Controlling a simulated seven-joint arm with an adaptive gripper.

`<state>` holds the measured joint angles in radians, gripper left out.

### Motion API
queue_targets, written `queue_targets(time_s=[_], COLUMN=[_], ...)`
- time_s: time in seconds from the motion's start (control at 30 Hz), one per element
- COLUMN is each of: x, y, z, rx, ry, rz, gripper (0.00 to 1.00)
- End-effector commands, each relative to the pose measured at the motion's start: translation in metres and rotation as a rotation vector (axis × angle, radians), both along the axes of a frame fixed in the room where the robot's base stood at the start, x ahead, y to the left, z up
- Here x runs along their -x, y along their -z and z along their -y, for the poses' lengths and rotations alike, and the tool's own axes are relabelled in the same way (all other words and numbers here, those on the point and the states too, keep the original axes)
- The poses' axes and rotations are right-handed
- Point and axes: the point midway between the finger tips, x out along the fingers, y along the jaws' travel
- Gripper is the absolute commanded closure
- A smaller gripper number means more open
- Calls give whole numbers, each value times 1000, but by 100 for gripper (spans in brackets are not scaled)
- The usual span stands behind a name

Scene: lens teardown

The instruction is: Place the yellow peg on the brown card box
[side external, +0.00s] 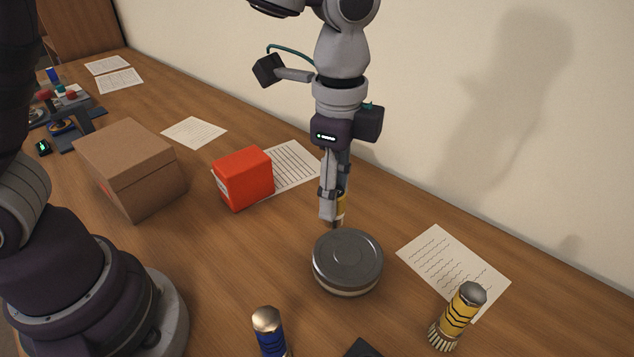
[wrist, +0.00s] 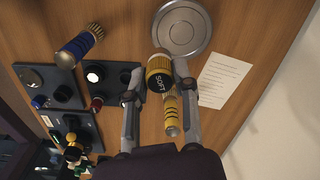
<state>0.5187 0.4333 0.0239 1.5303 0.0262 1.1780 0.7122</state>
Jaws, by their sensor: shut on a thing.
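My gripper (side external: 333,212) points down and is shut on a yellow peg (side external: 341,204), mostly hidden by the fingers in the side view. The peg is near the far edge of the round grey tin (side external: 347,256), seemingly above the table. The brown card box (side external: 130,165) stands closed at the left, well away from my gripper, and is not in the wrist view.
A red box (side external: 243,178) stands between the brown box and my gripper. Another yellow peg with black stripes (side external: 460,315) stands at the right front. A blue peg (side external: 268,335) stands at the front. Papers lie flat, and a wall (side external: 560,150) rises behind the table.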

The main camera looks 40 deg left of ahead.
Motion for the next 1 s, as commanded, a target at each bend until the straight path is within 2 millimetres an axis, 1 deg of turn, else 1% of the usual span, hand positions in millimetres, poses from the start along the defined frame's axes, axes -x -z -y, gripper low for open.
queue_targets(time_s=[0.03,0.07,0.1,0.17,0.2,0.23,0.27,0.3,0.37,0.4,0.43,0.47,0.5,0.53,0.6,0.7,0.8,0.87,1.0], x=[-6,-8,-9,-6,-2,4,10,21,41,57,70,82,100,112,139,165,175,174,160], y=[-6,-9,-14,-20,-23,-26,-28,-31,-34,-36,-36,-36,-36,-36,-34,-32,-30,-28,-25], z=[-27,-43,-66,-101,-125,-142,-159,-180,-209,-226,-237,-246,-257,-263,-271,-275,-277,-284,-314], rx=[1,2,2,1,1,2,3,4,5,6,6,6,6,6,6,3,1,1,-5], ry=[-78,-124,-190,-293,-364,-420,-475,-551,-666,-745,-803,-859,-930,-980,-1082,-1183,-1229,-1239,-1244], rz=[3,4,4,3,3,3,3,4,4,3,3,3,3,3,2,2,0,-4,-6], gripper=[100,100,100,100,100,100,100,100,100,100,100,100,100,100,100,100,100,100,100])
